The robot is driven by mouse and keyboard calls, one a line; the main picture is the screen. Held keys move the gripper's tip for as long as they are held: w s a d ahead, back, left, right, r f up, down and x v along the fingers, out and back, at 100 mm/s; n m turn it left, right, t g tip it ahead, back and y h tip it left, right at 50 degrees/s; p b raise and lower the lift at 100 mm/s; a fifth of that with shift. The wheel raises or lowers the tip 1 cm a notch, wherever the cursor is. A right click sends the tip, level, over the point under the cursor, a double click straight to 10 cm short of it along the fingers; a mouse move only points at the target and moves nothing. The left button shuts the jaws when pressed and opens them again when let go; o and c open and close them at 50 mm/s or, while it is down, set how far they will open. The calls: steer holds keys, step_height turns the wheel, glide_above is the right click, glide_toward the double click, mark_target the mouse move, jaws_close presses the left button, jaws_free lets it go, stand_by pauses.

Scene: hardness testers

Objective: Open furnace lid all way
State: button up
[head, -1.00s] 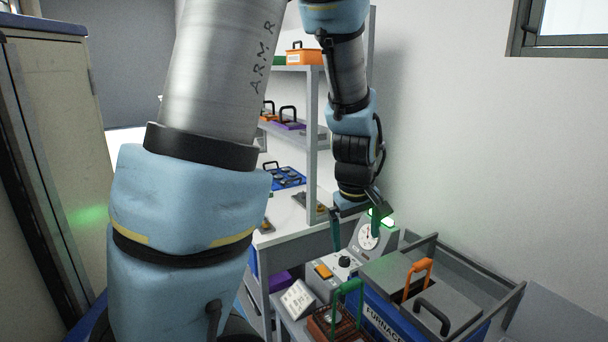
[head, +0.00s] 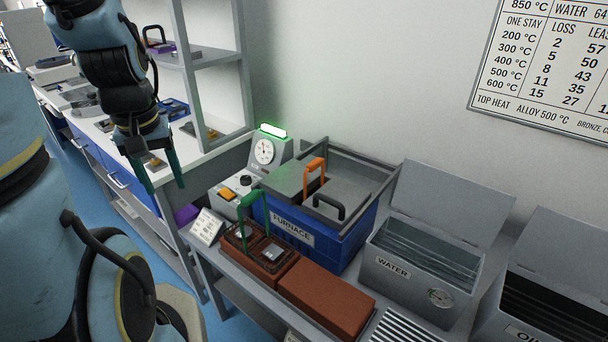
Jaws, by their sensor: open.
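The furnace (head: 292,233) is a blue box labelled FURNACE at the middle of the bench. Its grey top (head: 287,180) has an orange arched handle (head: 315,172) and a dark handle (head: 328,206). A raised grey frame (head: 362,160) runs behind and to the right of the top. I cannot tell how far the lid is open, and no furnace interior is clearly visible. My gripper (head: 166,189) points down at the left, in front of the shelf unit, with its dark green fingers apart and empty. It is left of the furnace and clear of both handles.
A dial-and-button control box (head: 246,184) with a lit green lamp stands left of the furnace. A green-handled carrier (head: 254,212) sits on brown blocks in front. An open WATER tank (head: 415,290) and another lidded tank (head: 560,305) stand right. The shelf unit (head: 212,65) is behind.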

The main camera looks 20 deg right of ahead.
steer(key=w+d+f+n+b, duration=0.1)
steer(key=w+d, duration=0.1)
steer(key=d, duration=0.5)
steer(key=w+d+f+n+b, duration=0.1)
steer(key=w+d, duration=0.1)
steer(key=d, duration=0.5)
steer(key=shift+f+h+b, duration=0.3)
steer(key=shift+f+b, duration=0.05)
steer(key=shift+f, duration=0.05)
steer(key=n+h+b, duration=0.1)
steer(key=n+b, duration=0.2)
steer(key=n, duration=0.1)
glide_toward(328, 198)
steer(key=shift+g, duration=0.3)
steer(key=f+p, duration=0.1)
steer(key=f, duration=0.1)
steer(key=d+f, duration=0.1)
steer(key=f, duration=0.2)
steer(key=w+f+p, duration=0.1)
steer(key=f, duration=0.2)
steer(key=shift+w+d+f+p, duration=0.1)
steer(key=shift+d+p, duration=0.1)
steer(key=shift+p, duration=0.1)
jaws_close()
